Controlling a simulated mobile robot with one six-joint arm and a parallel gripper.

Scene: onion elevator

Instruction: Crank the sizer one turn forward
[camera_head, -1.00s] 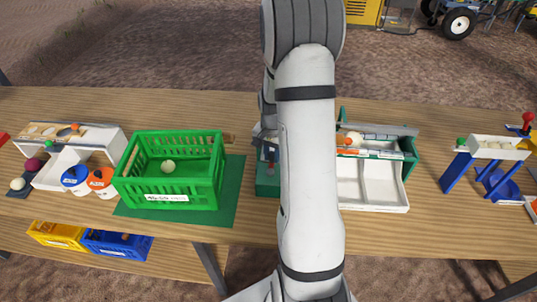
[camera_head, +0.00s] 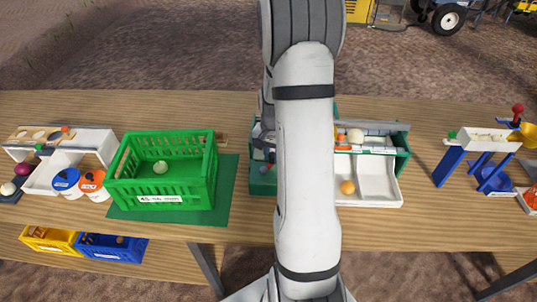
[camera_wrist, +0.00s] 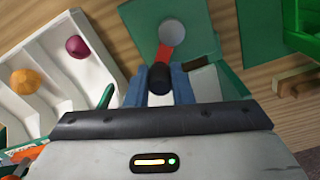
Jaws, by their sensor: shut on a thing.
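The sizer is a green-framed machine (camera_head: 403,148) on the table, partly hidden behind my arm in the head view. Its crank shows in the wrist view: a red arm (camera_wrist: 164,53) runs from a grey round hub (camera_wrist: 172,33) to a black knob (camera_wrist: 159,77). My gripper (camera_wrist: 159,88) is shut on this knob, with a blue finger on each side. A white tray (camera_head: 379,203) with compartments lies at the sizer's front. A yellow-orange onion (camera_head: 347,187) sits in a tray compartment. The wrist view also shows a purple onion (camera_wrist: 75,45) in another compartment.
A green crate (camera_head: 160,203) with a pale onion (camera_head: 160,167) stands left on a green mat (camera_head: 226,190). A blue-legged stand (camera_head: 450,165) is at right. Bare table lies between sizer and stand.

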